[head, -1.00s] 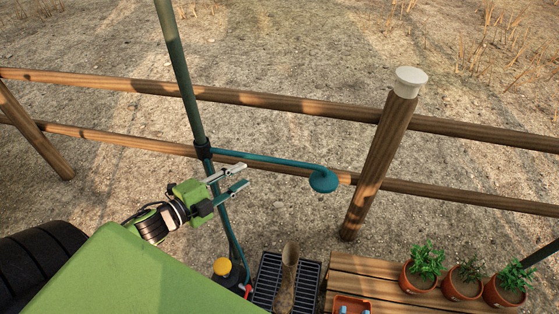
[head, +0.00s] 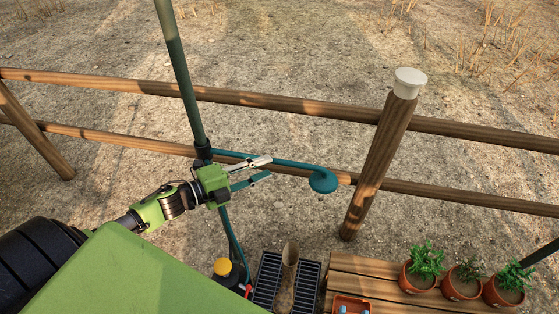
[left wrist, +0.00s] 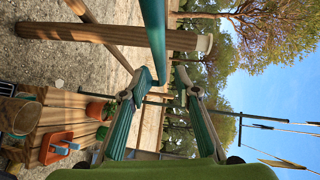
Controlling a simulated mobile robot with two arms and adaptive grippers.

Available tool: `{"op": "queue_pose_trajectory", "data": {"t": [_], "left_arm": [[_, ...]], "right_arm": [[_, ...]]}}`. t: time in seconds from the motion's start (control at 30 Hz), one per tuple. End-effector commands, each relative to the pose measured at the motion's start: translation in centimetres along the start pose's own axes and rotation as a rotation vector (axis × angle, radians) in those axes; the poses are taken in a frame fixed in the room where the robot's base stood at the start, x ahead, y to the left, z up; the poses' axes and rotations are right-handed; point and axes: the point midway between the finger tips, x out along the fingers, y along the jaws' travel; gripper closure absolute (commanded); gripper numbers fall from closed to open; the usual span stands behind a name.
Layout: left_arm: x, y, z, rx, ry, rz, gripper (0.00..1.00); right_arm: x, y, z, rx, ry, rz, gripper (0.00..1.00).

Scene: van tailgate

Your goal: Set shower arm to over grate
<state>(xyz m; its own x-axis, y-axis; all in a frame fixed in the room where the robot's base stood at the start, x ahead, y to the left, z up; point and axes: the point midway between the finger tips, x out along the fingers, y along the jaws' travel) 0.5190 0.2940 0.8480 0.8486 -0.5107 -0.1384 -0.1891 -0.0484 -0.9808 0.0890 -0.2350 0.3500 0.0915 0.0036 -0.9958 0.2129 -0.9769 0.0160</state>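The teal shower arm (head: 285,162) runs from a collar on the dark green pole (head: 181,75) to the right and ends in a round shower head (head: 323,181). The black grate (head: 266,277) lies below, at the bottom of the head view. The shower head hangs up and to the right of it in the picture. My left gripper (head: 270,167) is open, its fingers beside the shower arm near the pole. In the left wrist view a teal pipe (left wrist: 154,35) reaches down to between the open fingertips (left wrist: 162,80); contact is not clear. My right gripper is not in view.
A wooden fence with a white-capped post (head: 379,165) stands behind. A brown upright object (head: 290,262) is at the grate. A yellow-capped container (head: 222,267) is left of the grate. Potted plants (head: 420,275) stand on a wooden deck (head: 365,265) to the right.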

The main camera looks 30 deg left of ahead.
Motion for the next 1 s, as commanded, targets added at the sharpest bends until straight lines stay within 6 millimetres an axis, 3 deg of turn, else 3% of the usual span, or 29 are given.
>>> {"op": "queue_pose_trajectory", "data": {"t": [0.2, 0.4, 0.8, 0.93, 1.0], "left_arm": [[3.5, -0.3, 0.0, 0.0, 0.0, -0.003, 0.71], [5.5, -0.1, 0.0, 0.0, -0.001, -0.001, 0.71], [6.1, 0.0, 0.0, 0.0, 0.0, 0.001, 0.71], [6.1, 0.0, 0.0, 0.0, 0.0, 0.001, 1.0], [6.1, 0.0, 0.0, 0.0, 0.0, 0.001, 1.0]], "right_arm": [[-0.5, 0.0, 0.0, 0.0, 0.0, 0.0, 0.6], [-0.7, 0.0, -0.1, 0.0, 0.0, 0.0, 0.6], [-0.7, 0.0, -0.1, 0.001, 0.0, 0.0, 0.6], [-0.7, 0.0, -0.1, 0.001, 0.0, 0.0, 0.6], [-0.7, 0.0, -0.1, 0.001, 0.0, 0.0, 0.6]]}}
